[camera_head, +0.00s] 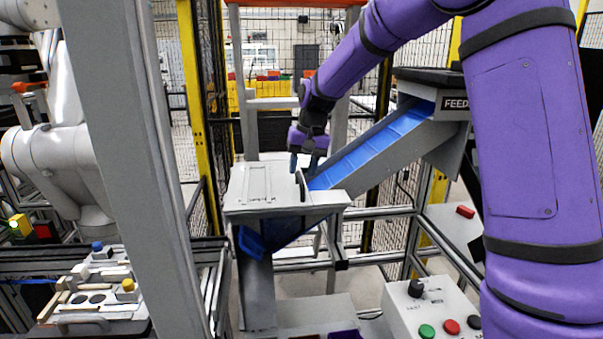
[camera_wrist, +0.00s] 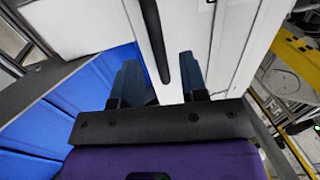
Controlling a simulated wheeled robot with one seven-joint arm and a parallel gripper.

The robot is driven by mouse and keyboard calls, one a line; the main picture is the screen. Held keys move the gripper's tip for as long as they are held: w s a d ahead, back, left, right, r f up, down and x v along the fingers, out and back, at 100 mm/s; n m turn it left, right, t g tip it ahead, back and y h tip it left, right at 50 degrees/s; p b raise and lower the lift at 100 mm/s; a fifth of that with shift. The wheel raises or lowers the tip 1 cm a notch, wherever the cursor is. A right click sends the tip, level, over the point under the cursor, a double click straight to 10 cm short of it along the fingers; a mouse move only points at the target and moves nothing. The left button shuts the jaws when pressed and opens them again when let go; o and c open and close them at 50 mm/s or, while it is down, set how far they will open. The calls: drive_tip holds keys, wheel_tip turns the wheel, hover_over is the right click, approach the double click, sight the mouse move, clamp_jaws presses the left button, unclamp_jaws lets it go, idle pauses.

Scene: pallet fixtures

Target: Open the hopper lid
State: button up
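The hopper lid (camera_head: 262,186) is a pale grey panel lying flat on top of the box at the lower end of the blue chute. A dark, narrow handle (camera_head: 301,187) stands at its right side. My gripper (camera_head: 303,164) points down just above the handle. In the wrist view the two dark blue fingers (camera_wrist: 160,82) are spread apart. The black handle bar (camera_wrist: 155,40) runs toward the gap between them, with pale lid surface (camera_wrist: 185,30) around it. No contact between fingers and handle is visible.
The blue chute (camera_head: 365,150) slopes up right to a unit marked FEED (camera_head: 455,103). A button box (camera_head: 430,312) stands low at right. A tray of parts (camera_head: 95,290) sits at lower left. A grey post (camera_head: 135,150) crosses the left foreground.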

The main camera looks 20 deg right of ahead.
drive_tip(key=shift+a+f, duration=0.2)
drive_tip(key=shift+f, duration=0.65)
clamp_jaws()
